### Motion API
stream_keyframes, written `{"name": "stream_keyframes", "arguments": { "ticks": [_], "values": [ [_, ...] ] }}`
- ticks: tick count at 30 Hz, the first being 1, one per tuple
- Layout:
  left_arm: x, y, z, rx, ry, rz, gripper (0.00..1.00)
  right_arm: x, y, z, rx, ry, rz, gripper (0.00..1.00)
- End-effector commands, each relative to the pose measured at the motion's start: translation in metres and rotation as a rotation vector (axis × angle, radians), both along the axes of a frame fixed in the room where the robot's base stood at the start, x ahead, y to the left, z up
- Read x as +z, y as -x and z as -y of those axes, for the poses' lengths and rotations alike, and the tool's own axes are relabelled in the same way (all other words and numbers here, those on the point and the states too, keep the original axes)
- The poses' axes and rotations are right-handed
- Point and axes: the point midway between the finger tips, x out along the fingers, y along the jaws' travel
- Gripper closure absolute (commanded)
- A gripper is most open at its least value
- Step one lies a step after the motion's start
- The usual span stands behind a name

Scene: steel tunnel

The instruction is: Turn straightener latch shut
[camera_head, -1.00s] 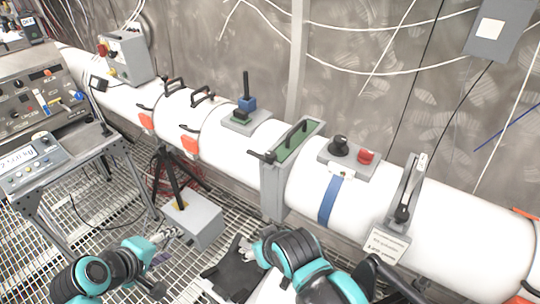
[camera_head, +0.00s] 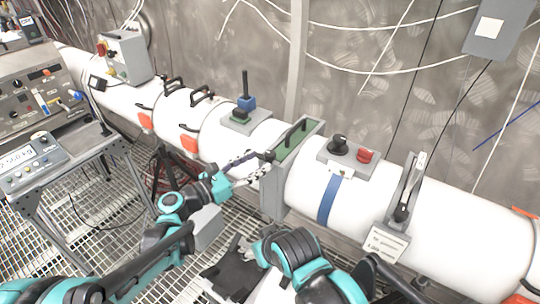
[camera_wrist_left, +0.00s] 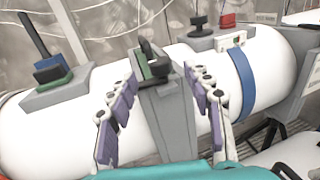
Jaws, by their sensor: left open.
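A grey upright collar (camera_head: 275,190) with a green top plate (camera_head: 291,148) and a black handle clasps the white pipe. A small black lever (camera_head: 268,156) sticks out at its near left side; I take it as the latch. My left gripper (camera_head: 252,168) is at the collar's near left side, close to this lever. In the left wrist view the gripper (camera_wrist_left: 162,80) is open, with its purple-padded fingers on either side of the collar (camera_wrist_left: 166,115). Contact cannot be told. My right arm's links show at the bottom of the head view; its gripper does not show.
The white pipe (camera_head: 455,225) runs across the view before a metal wall. On it sit a blue-and-black switch block (camera_head: 243,115), a box with black and red knobs (camera_head: 349,158) and a grey lever bracket (camera_head: 408,195). An instrument cart (camera_head: 60,165) stands left.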

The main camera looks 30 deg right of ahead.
Motion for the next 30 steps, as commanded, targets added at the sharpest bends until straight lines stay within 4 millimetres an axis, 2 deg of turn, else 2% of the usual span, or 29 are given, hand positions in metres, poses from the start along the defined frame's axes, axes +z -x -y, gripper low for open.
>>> {"name": "stream_keyframes", "arguments": {
  "ticks": [6, 10, 21, 23, 27, 30],
  "values": [
    [-0.001, -0.007, 0.037, -0.002, -0.002, 0.003, 0.49, -0.009, 0.0, 0.0, 0.0, 0.0, 0.0, 0.37],
    [-0.001, -0.011, 0.052, -0.001, -0.003, 0.003, 0.49, -0.011, 0.0, 0.0, 0.0, 0.0, 0.0, 0.37],
    [0.0, -0.013, 0.059, 0.001, -0.003, 0.004, 0.49, -0.012, 0.0, 0.0, 0.0, 0.0, 0.0, 0.37],
    [0.0, -0.013, 0.059, 0.001, -0.003, 0.004, 0.62, -0.012, 0.0, 0.0, 0.0, 0.0, 0.0, 0.37],
    [0.0, -0.013, 0.059, 0.001, -0.003, 0.004, 0.99, -0.012, 0.0, 0.0, 0.0, 0.0, 0.0, 0.37],
    [0.0, -0.013, 0.059, 0.001, -0.003, 0.004, 1.0, -0.012, 0.0, 0.0, 0.0, 0.0, 0.0, 0.37]
  ]
}}
